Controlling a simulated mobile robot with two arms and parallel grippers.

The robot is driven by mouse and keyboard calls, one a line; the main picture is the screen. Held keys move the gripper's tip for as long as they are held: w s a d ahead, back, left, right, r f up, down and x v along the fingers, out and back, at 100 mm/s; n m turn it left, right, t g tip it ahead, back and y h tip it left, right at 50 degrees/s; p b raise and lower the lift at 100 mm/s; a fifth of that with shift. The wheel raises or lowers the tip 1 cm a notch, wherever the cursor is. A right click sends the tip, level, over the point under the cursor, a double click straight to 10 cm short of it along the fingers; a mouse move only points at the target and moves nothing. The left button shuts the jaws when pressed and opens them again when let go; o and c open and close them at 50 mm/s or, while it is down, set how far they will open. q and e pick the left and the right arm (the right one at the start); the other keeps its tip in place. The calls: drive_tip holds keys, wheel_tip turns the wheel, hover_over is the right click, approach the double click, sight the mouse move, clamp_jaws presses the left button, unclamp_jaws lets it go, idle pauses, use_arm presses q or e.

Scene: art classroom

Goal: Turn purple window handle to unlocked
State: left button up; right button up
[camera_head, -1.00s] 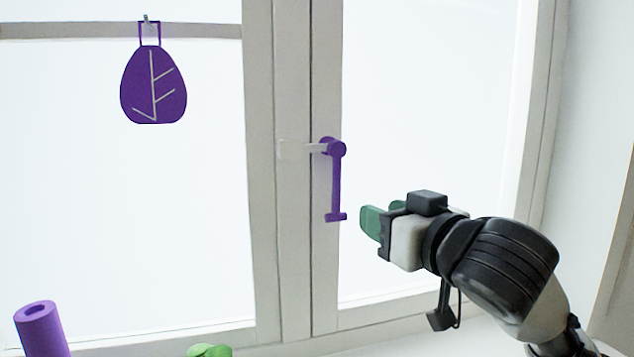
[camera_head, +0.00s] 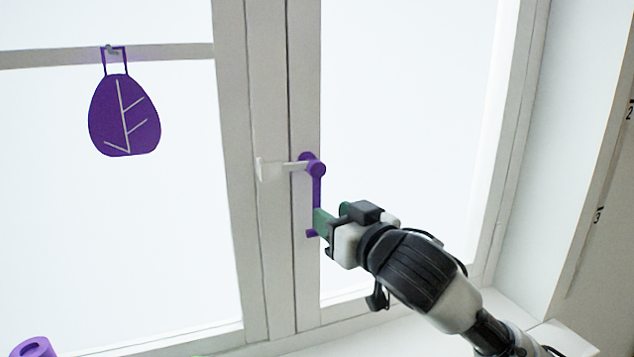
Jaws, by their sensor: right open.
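The purple window handle (camera_head: 316,186) is mounted on the frame between the two panes and hangs straight down from its round pivot. A pale latch bar (camera_head: 284,167) runs left from the pivot to a light catch plate on the neighbouring frame. My right gripper (camera_head: 328,219), with green fingertips, is open at the lower part of the handle. Its fingertips overlap the handle in the picture and hide part of it. I cannot tell whether they touch it or lie on both sides of it. My left gripper is not in view.
A purple leaf-shaped ornament (camera_head: 124,115) hangs from a bar across the left pane. A purple cylinder (camera_head: 33,348) shows at the bottom left. The window sill (camera_head: 350,340) runs below, and a wall (camera_head: 570,160) stands at the right.

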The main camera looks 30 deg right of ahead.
drive_tip(key=w+p, duration=0.1)
drive_tip(key=w, duration=0.4)
drive_tip(key=shift+w+d+p, duration=0.1)
drive_tip(key=shift+w+p, duration=0.2)
drive_tip(key=shift+p, duration=0.1)
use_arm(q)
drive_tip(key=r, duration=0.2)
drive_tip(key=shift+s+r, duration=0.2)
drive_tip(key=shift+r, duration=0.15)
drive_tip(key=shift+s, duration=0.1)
use_arm(e)
clamp_jaws()
